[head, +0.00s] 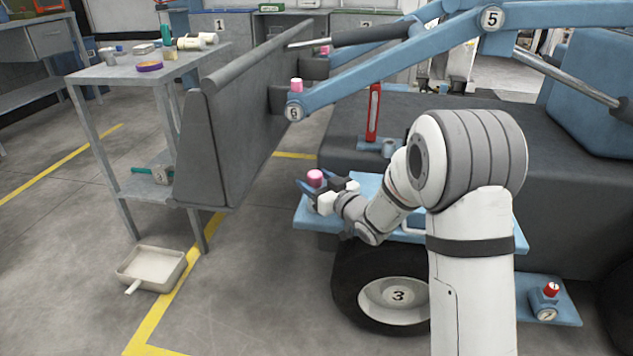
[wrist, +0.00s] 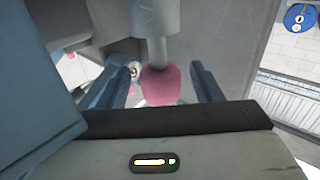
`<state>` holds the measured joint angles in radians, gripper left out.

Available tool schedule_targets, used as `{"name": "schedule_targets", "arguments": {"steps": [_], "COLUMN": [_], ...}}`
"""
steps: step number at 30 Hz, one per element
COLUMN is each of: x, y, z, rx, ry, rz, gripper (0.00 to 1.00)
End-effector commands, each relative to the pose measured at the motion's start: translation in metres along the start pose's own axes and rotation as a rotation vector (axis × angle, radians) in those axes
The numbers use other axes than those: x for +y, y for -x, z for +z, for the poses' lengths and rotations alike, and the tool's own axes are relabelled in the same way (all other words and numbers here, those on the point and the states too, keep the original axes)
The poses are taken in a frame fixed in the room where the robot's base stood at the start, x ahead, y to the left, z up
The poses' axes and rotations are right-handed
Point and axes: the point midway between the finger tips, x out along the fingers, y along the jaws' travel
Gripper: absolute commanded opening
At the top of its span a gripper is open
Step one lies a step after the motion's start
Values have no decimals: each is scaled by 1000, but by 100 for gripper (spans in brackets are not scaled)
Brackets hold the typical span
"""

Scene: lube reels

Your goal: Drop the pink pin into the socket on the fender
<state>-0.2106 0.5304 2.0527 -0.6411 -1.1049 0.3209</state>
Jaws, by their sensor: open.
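A pin with a pink head (head: 315,177) shows at the front left corner of the light-blue fender (head: 306,217). My gripper (head: 322,189) is around it there. In the wrist view the pink head (wrist: 159,86) sits between the two blue fingers of my gripper (wrist: 163,82). A pale grey shaft (wrist: 151,35) runs from the head toward the top of the picture. The fingers stand apart, with a gap beside the head on each side.
The grey loader bucket (head: 240,110) stands left of the fender. A blue boom marked 6 (head: 370,75) passes above, with another pink-topped pin (head: 296,86). A metal table (head: 105,72) with small items is at left.

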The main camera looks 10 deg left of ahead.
Motion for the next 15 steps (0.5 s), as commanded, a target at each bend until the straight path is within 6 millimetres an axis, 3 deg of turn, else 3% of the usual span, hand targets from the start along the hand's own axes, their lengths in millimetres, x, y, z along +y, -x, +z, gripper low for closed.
{"name": "schedule_targets", "arguments": {"steps": [8, 15], "x": [0, 1], "y": [3, 38], "z": [0, -3], "rx": [-1, -2], "ry": [-1, -1], "rz": [1, 3], "gripper": [60, 60]}}
